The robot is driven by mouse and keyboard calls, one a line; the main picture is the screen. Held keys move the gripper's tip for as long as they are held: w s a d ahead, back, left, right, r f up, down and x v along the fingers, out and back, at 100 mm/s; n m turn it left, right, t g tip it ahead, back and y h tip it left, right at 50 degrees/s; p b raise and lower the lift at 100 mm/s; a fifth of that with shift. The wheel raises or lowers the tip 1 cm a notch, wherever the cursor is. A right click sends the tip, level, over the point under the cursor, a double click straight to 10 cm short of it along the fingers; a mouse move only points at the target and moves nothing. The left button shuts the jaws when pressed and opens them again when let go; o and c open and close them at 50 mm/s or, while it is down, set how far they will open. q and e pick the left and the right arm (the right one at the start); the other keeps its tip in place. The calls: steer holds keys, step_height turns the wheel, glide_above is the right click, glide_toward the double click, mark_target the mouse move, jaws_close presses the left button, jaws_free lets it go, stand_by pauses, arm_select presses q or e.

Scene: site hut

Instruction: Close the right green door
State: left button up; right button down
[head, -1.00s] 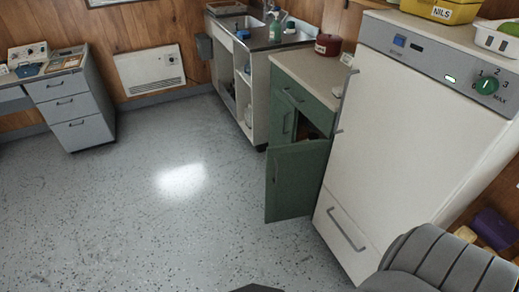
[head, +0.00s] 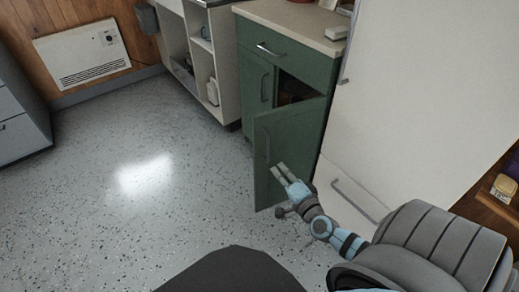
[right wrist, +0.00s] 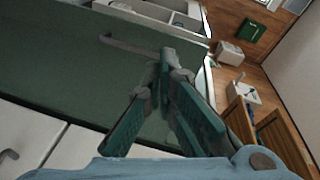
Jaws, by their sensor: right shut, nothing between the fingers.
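The right green door (head: 290,140) stands swung open from the green cabinet (head: 307,62), its face turned towards the left of the head view. Its handle shows as a thin vertical bar, and the cabinet's dark inside shows above its top edge. My right gripper (head: 279,171) is shut and empty, in front of the door's lower part. I cannot tell whether it touches the door. In the right wrist view the green door panel (right wrist: 65,60) with its grey handle lies beyond the shut fingers (right wrist: 168,68). My left gripper is not in view.
The left green door (head: 254,84) is shut, below a closed drawer (head: 275,47). A tall white appliance (head: 405,95) stands close on the right. A white open-shelved unit (head: 224,60) stands to the left. The speckled floor in front is clear.

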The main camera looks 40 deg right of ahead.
mark_target(256, 127)
steer(key=w+d+r+m+b, duration=0.1)
steer(key=w, duration=0.3)
steer(key=w+d+r+m+t+b, duration=0.1)
steer(key=w, duration=0.4)
steer(key=w+d+r+m+b, duration=0.1)
steer(key=w, duration=0.4)
steer(key=shift+r+h, duration=0.25)
steer(key=shift+h, duration=0.05)
steer(key=shift+w+d, duration=0.15)
steer(key=shift+w, duration=0.2)
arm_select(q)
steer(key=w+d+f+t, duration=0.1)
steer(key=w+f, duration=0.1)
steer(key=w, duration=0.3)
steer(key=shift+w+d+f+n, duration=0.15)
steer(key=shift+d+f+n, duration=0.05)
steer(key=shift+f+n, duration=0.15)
arm_select(e)
steer(key=shift+r, duration=0.1)
steer(key=shift+d+m, duration=0.1)
steer(key=shift+m, duration=0.2)
